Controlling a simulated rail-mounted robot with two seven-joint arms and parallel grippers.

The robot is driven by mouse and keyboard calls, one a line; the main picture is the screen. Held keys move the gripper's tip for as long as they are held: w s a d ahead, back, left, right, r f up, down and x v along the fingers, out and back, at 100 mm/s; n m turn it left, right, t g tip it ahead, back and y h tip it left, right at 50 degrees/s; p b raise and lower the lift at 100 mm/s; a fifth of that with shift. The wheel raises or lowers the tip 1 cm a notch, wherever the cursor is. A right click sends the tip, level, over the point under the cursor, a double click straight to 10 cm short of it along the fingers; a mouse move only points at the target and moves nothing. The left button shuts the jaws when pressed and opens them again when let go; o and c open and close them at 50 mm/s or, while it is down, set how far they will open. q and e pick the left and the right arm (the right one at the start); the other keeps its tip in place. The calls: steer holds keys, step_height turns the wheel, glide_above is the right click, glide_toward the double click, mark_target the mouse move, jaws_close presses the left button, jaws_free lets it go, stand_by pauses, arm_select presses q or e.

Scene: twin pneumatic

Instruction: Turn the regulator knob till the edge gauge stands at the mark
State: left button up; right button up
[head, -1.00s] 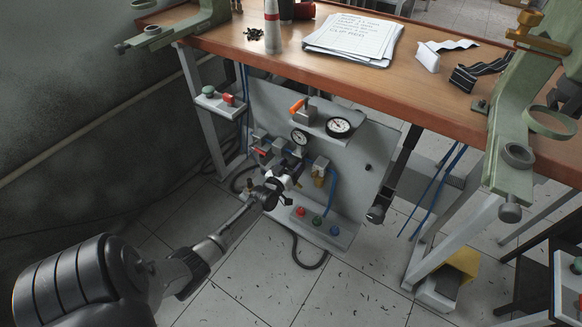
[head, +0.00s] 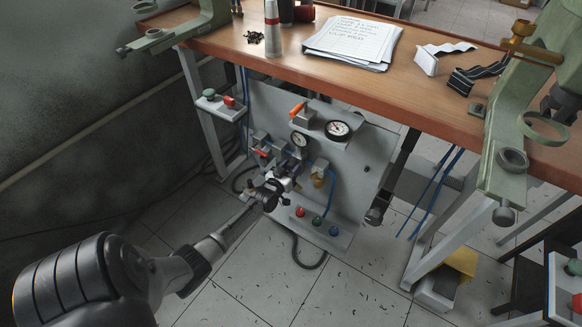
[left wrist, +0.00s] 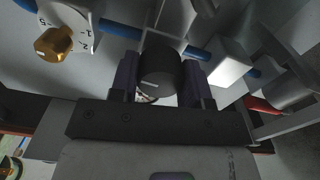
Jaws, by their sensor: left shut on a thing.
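The regulator knob (left wrist: 161,76) is a dark cylinder with a small white mark, seen between my fingers in the left wrist view. My left gripper (left wrist: 160,84) is shut on it, one finger on each side. In the head view my left gripper (head: 284,181) reaches the front of the grey panel and hides the knob. A white-faced round gauge (head: 338,130) sits at the panel's upper shelf edge, and a smaller gauge (head: 299,139) is just left of it. Their needles and any mark are too small to read. My right gripper is not in view.
A brass knob (left wrist: 58,43) on a numbered white dial is beside the gripper. Blue tubing, fittings and a red-handled valve (head: 262,153) crowd the panel (head: 351,181). Coloured buttons (head: 317,221) sit below.

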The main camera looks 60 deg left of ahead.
arm_select(q)
steer(key=o, duration=0.9)
steer(key=shift+s+d, duration=0.1)
steer(key=shift+s+d+p, duration=0.1)
steer(key=shift+s+p, duration=0.2)
steer(key=shift+p, duration=0.05)
steer(key=p+v, duration=0.5)
steer(key=v, duration=0.8)
steer(key=shift+d+p, duration=0.1)
steer(key=shift+p, duration=0.25)
steer(key=shift+f, duration=0.1)
